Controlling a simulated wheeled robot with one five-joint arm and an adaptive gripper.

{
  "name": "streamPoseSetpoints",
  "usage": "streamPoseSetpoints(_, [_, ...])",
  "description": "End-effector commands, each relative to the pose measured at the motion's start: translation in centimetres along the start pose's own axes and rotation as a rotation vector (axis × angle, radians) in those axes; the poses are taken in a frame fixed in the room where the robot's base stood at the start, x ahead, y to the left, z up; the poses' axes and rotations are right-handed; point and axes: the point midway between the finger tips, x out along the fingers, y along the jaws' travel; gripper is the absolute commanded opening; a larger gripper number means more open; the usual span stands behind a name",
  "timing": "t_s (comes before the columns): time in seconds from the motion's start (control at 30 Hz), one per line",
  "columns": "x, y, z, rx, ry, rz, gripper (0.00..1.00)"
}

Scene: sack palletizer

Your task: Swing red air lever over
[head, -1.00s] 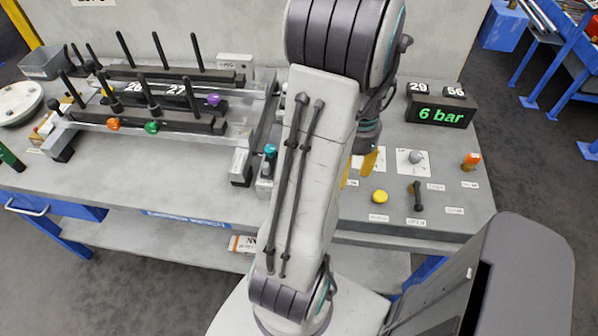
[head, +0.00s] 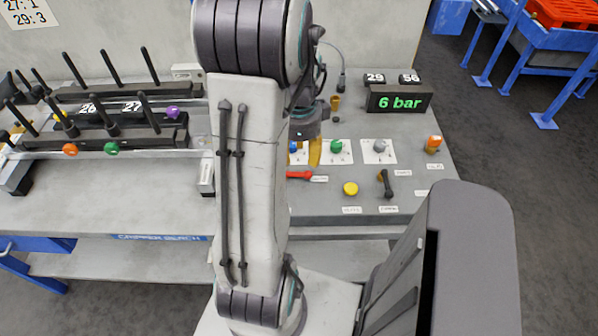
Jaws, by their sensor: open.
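The red air lever (head: 299,175) lies on the grey control bench, its red handle pointing right toward a small white label. Its left end is hidden behind my arm. My gripper (head: 316,152) shows partly beside my arm, with a yellow-orange finger pointing down just above and behind the lever. The gripper is open and looks apart from the lever. The rest of it is hidden by my arm.
Blue, green (head: 336,147) and grey (head: 379,146) knobs on white plates stand behind the lever. A yellow button (head: 350,188), a black lever (head: 386,183) and an orange knob (head: 433,144) are to the right. The display (head: 398,103) reads 6 bar.

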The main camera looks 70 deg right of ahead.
Motion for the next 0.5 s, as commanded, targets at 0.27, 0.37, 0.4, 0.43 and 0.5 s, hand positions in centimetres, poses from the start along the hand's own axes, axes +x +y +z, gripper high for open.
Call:
streamPoseSetpoints(0.27, [2.2,0.1,0.0,0.031,-0.001,0.007,0.47])
streamPoseSetpoints(0.37, [3.5,0.1,0.0,0.03,-0.001,0.006,0.47])
streamPoseSetpoints(0.4, [4.0,0.1,0.0,0.03,-0.001,0.008,0.47])
streamPoseSetpoints(0.43, [4.4,0.1,0.0,0.03,-0.001,0.006,0.47])
streamPoseSetpoints(0.5, [5.2,0.1,0.0,0.03,-0.001,0.005,0.47])
